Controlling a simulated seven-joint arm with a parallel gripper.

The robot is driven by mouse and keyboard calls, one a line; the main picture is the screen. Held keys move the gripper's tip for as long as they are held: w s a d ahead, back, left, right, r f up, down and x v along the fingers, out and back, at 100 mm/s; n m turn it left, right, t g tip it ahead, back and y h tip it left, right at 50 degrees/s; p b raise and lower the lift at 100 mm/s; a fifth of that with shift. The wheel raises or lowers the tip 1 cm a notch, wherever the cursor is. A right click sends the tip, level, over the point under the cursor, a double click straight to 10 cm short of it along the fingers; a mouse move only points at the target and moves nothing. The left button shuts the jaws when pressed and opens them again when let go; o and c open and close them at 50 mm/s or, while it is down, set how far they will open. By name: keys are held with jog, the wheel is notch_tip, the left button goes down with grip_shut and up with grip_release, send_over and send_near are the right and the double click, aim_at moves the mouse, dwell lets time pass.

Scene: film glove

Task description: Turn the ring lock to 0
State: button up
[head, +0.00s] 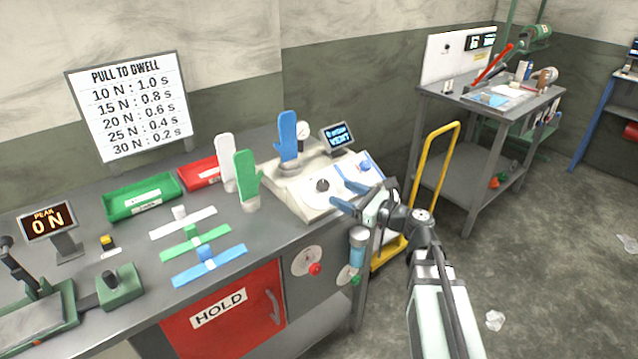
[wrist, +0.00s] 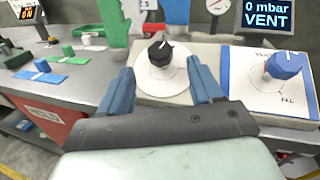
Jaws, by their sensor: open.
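A black knob (wrist: 160,54) sits on a round white dial (wrist: 178,84) on the machine's cream top; I take it to be the ring lock, but no label on it is legible. A pale mark shows on the knob's top; the dial's numbers cannot be read. The knob also shows in the head view (head: 322,185). My gripper (wrist: 163,78) is open, its two blue fingers to the left and right of the dial in the wrist view, with the knob between and beyond them. In the head view my gripper (head: 336,186) is just right of the knob. I see no contact.
A blue knob (wrist: 284,65) on a blue-edged plate is to the right. A display (wrist: 267,14) reads 0 mbar, VENT. A blue glove form (head: 287,135) and a gauge (head: 303,130) stand behind. White (head: 225,160) and green (head: 246,175) glove forms stand left.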

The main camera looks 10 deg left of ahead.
aim_at(327, 185)
jog(key=x, duration=0.9)
jog(key=shift+w, duration=0.1)
jog(key=c, duration=1)
jog(key=shift+o, duration=0.2)
jog(key=shift+w+a+n+g+y, duration=0.1)
jog(key=shift+n+g+y, duration=0.4)
jog(key=shift+n+g, duration=0.7)
jog(key=n+g, duration=0.3)
jog(key=shift+s, duration=0.25)
jog(key=shift+s+n, duration=0.1)
jog(key=shift+n, duration=0.2)
